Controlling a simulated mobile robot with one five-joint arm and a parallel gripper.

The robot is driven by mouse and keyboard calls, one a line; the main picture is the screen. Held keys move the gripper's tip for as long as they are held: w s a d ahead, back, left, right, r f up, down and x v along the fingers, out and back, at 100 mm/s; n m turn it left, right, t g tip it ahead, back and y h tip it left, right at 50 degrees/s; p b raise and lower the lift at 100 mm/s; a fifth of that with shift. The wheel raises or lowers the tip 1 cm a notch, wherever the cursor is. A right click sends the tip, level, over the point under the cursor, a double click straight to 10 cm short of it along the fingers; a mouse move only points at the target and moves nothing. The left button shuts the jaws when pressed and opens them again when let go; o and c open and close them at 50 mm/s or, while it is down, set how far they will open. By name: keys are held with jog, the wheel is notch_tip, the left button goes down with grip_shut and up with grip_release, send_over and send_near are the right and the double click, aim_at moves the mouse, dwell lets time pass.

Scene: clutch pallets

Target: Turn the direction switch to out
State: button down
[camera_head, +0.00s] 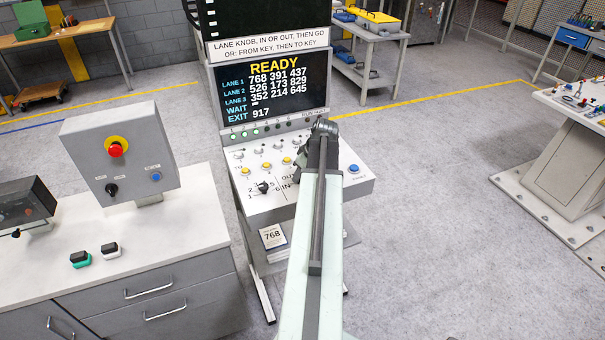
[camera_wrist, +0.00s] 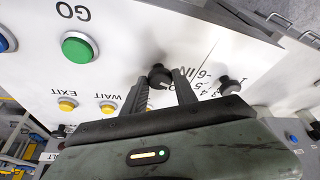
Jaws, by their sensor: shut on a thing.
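The direction switch is a small black knob (camera_wrist: 159,74) on the sloping white panel (camera_head: 335,187), with the IN mark beside it in the wrist view. My gripper (camera_wrist: 161,79) is shut on this knob, one dark finger on each side. In the head view my gripper (camera_head: 304,168) and arm hide the knob; the OUT and IN marks show just left of them. Which way the knob points is not clear. The screen (camera_head: 272,88) above the panel reads READY, with lane, WAIT and EXIT lines.
The black lane knob (camera_head: 264,187) stands left of my gripper; it also shows in the wrist view (camera_wrist: 231,87). A green GO button (camera_wrist: 78,47) and yellow EXIT (camera_wrist: 67,104) and WAIT (camera_wrist: 108,107) buttons are close by. A grey control box (camera_head: 121,150) stands on the left counter.

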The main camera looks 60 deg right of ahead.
jog(key=m+h, duration=0.1)
jog(key=m, duration=0.3)
jog(key=shift+a+h, duration=0.2)
jog(key=shift+h, duration=0.2)
jog(key=shift+w+m+g+h, duration=0.1)
jog(key=shift+m+g+h, duration=0.25)
jog(key=shift+m, duration=0.75)
jog(key=shift+w+m+g+h, duration=0.1)
jog(key=shift+m+g+h, duration=0.25)
jog(key=shift+m, duration=0.75)
jog(key=c, duration=1)
grip_release()
jog(key=shift+s, duration=0.1)
jog(key=p+v, duration=0.7)
jog(key=shift+r, duration=0.35)
